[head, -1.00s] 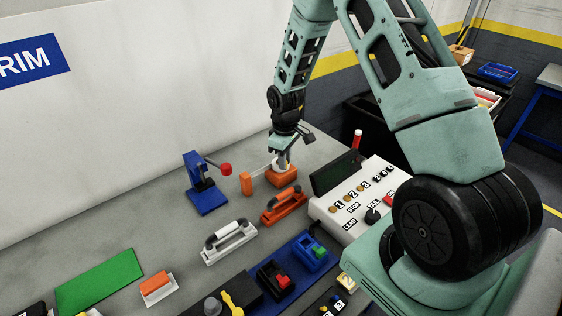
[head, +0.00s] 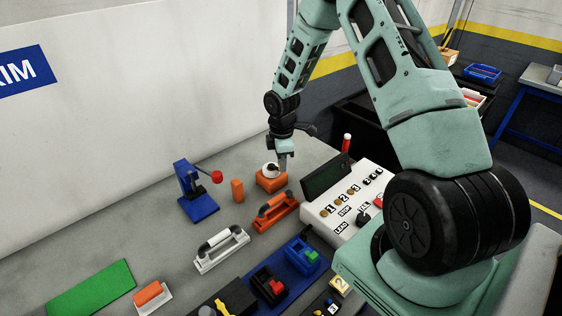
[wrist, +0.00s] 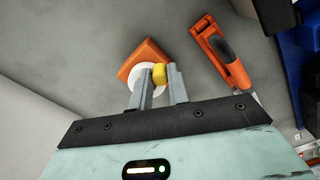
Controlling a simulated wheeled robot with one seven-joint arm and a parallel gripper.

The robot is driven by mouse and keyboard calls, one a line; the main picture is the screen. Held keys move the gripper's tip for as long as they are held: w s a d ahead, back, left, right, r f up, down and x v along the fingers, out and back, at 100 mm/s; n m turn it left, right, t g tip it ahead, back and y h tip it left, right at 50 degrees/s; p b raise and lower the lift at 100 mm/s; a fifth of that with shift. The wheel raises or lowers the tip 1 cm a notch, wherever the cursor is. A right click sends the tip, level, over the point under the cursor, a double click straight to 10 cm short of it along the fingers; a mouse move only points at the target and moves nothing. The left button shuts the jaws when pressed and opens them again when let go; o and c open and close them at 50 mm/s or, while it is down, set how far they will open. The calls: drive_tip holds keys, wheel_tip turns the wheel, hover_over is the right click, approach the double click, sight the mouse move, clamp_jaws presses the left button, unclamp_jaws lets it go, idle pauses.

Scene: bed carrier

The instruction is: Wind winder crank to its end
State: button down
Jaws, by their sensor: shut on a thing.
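The winder has an orange block base (head: 270,181) with a white round drum (head: 269,170) on top. In the wrist view the orange base (wrist: 141,57) and white drum (wrist: 136,78) lie just ahead of my fingers, with a yellow crank knob (wrist: 160,71) between the fingertips. My gripper (wrist: 161,80) is shut on this knob. In the head view my gripper (head: 283,160) reaches down at the drum's right side and hides the knob. The crank arm under the knob cannot be made out.
An orange post (head: 237,190) and a blue stand with a red knob (head: 197,192) are left of the winder. A white control panel (head: 345,204) with a dark screen stands to the right.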

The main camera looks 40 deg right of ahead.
idle(0.4)
drive_tip(key=c, duration=1.3)
unclamp_jaws()
drive_tip(key=shift+c, duration=0.2)
wheel_tip(320, 180, up, 18)
drive_tip(key=b, duration=0.3)
drive_tip(key=shift+f, duration=0.25)
